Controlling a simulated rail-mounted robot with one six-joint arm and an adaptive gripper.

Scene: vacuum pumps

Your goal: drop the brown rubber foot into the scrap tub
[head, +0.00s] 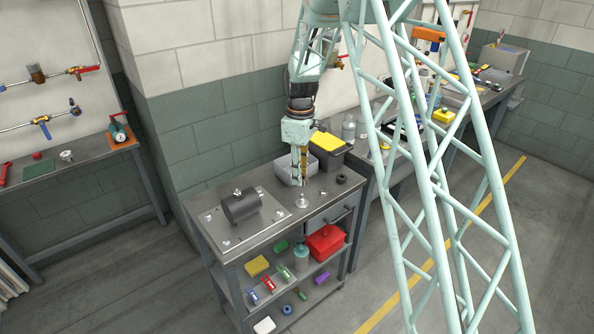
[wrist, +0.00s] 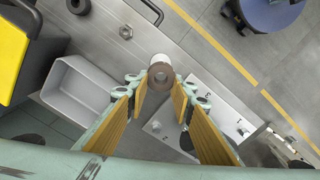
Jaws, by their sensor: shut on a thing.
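My gripper (head: 301,178) points down over the far end of the grey bench. In the head view the foot is too small to make out clearly. A light grey open tub (wrist: 72,103), which looks like the scrap tub, stands left of the foot in the wrist view. In the head view the tub (head: 283,173) is just left of my gripper, partly hidden by it.
A dark round foot (head: 341,178) and a small metal stud (head: 303,201) are on the bench (head: 270,233). Loose parts fill the shelves below.

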